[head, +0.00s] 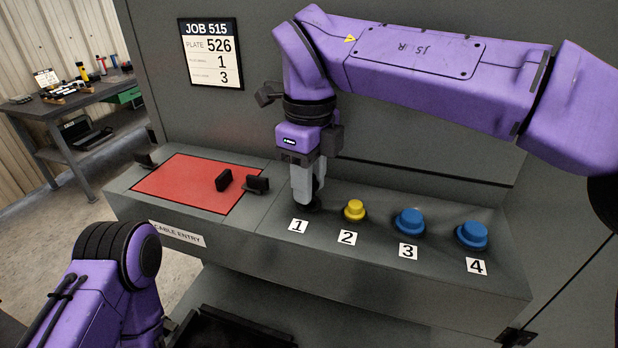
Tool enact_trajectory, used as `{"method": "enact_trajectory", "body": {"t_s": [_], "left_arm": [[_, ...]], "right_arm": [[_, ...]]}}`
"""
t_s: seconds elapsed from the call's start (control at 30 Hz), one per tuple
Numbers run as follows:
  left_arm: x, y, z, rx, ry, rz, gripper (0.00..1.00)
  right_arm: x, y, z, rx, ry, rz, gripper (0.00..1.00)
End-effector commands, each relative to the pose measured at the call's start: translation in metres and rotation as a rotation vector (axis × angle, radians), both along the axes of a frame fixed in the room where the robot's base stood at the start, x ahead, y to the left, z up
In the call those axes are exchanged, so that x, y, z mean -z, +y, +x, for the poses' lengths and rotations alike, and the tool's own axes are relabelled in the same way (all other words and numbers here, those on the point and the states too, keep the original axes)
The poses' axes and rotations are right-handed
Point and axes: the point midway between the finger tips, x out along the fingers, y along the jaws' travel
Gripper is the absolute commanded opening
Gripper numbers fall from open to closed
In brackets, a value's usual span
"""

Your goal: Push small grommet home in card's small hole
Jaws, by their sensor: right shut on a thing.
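My right gripper (308,196) points down at the ledge by label 1 (299,226), its light grey fingers shut on a small dark thing (313,208), likely the small grommet. The fingers mostly hide it, so I cannot tell how deep it sits or see the hole. The job card (210,53) on the wall reads JOB 515, PLATE 526, then 1 and 3; the small row wording is too faint to read. Only part of my left arm shows at the lower left; its gripper is out of view.
A yellow plug (354,210) stands at label 2, with blue ones at label 3 (409,221) and label 4 (472,235). A red plate (180,186) with black clamps (224,180) lies to the left. A workbench (50,105) stands far left.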

Motion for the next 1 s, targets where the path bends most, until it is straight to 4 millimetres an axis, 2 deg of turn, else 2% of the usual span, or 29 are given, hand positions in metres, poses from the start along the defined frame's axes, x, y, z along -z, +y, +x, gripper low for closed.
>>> {"method": "enact_trajectory", "body": {"t_s": [1.0], "left_arm": [[-0.0081, 0.0, 0.0, 0.0, 0.0, 0.0, 0.47]], "right_arm": [[0.0, -0.0002, -0.0015, 0.0, 0.0, 0.0, 0.04]]}}
